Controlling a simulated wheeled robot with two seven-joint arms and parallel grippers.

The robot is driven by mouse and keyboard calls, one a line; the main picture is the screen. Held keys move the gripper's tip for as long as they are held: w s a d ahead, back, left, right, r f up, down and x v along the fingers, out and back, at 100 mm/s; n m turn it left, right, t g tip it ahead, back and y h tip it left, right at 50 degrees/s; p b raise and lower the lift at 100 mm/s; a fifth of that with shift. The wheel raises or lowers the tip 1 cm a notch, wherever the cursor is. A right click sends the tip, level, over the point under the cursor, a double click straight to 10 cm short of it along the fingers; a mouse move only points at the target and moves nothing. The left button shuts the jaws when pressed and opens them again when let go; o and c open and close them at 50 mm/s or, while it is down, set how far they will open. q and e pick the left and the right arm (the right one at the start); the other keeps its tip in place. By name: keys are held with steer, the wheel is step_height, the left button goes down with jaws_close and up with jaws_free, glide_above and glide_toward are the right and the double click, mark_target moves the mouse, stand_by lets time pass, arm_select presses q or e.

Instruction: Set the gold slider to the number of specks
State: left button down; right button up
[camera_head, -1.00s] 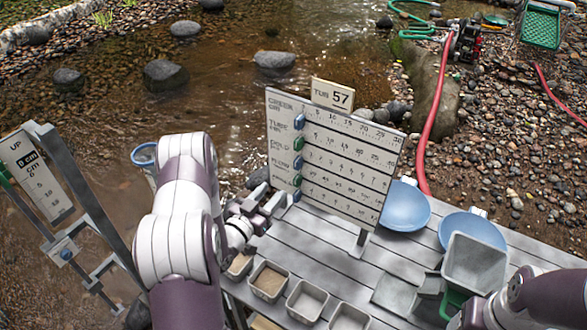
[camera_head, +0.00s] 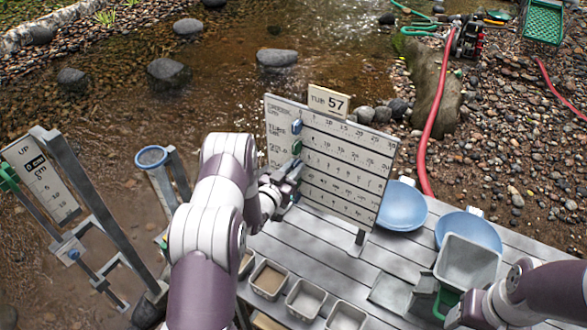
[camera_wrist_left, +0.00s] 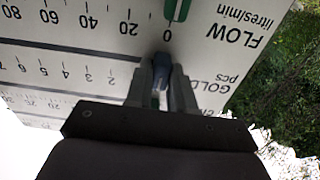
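The scale board (camera_head: 345,185) stands on the table, with several slider rows. In the left wrist view, where its lettering is upside down, the row marked GOLD pcs has a blue slider (camera_wrist_left: 163,72) at its zero end. My left gripper (camera_head: 292,170) reaches the board's left edge. In the wrist view its fingers (camera_wrist_left: 162,82) lie close on both sides of the gold slider, with no clear gap at the tips. In the head view the fingers hide this slider. My right gripper (camera_head: 462,314) is at lower right, its fingers unclear. I cannot make out any specks.
A sign reading TUB 57 (camera_head: 328,101) tops the board. The green FLOW slider (camera_wrist_left: 177,10) sits close by at 0. Small trays (camera_head: 306,299) line the table's front. Blue pans (camera_head: 402,206) and a grey bin (camera_head: 467,262) stand right. A post gauge (camera_head: 42,180) stands left.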

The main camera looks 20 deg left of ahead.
mark_target(347, 182)
arm_select(q)
steer(key=d, duration=0.5)
steer(key=s+d+b, duration=0.1)
steer(key=d, duration=0.4)
steer(key=s+d, duration=0.1)
steer(key=d, duration=0.4)
steer(key=shift+r+b, duration=0.15)
steer(key=shift+b, duration=0.2)
steer(key=shift+a, duration=0.1)
steer(key=c, duration=1.3)
jaws_free()
steer(key=shift+o, duration=1.3)
